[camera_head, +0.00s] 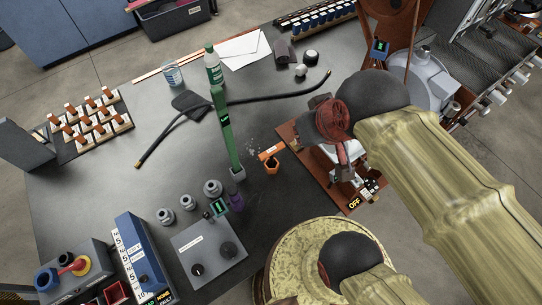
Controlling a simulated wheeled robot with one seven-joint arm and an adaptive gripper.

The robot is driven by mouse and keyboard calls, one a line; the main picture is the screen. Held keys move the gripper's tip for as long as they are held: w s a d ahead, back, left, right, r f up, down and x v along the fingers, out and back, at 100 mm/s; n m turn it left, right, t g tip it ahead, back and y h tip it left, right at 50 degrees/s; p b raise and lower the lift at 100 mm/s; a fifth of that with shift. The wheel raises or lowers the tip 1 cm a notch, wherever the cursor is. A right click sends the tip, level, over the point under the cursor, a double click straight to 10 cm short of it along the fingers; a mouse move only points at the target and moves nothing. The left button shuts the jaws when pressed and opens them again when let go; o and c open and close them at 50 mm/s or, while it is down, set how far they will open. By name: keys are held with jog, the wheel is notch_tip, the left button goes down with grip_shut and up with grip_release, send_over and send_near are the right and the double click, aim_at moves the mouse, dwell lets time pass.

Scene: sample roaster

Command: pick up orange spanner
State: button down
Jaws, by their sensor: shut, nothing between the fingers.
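An orange piece with a pale label (272,152) lies on the dark bench top near the middle of the head view. It looks like the orange spanner, but it is small and its shape is hard to read. Just below it is an orange hexagonal part with a dark centre (272,166); I cannot tell whether the two are one piece. My gripper (345,174) is to the right of them, apart from them, over the brown board. It is shut and empty. My wrist hides part of it, and its height above the board is unclear.
A tall green upright (226,130) stands just left of the orange piece. A purple bottle (237,198) and a grey control box (208,252) are below-left. The brown board (297,150) is at right.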

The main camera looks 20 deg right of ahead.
aim_at(271, 149)
jog(key=c, duration=2.6)
grip_release()
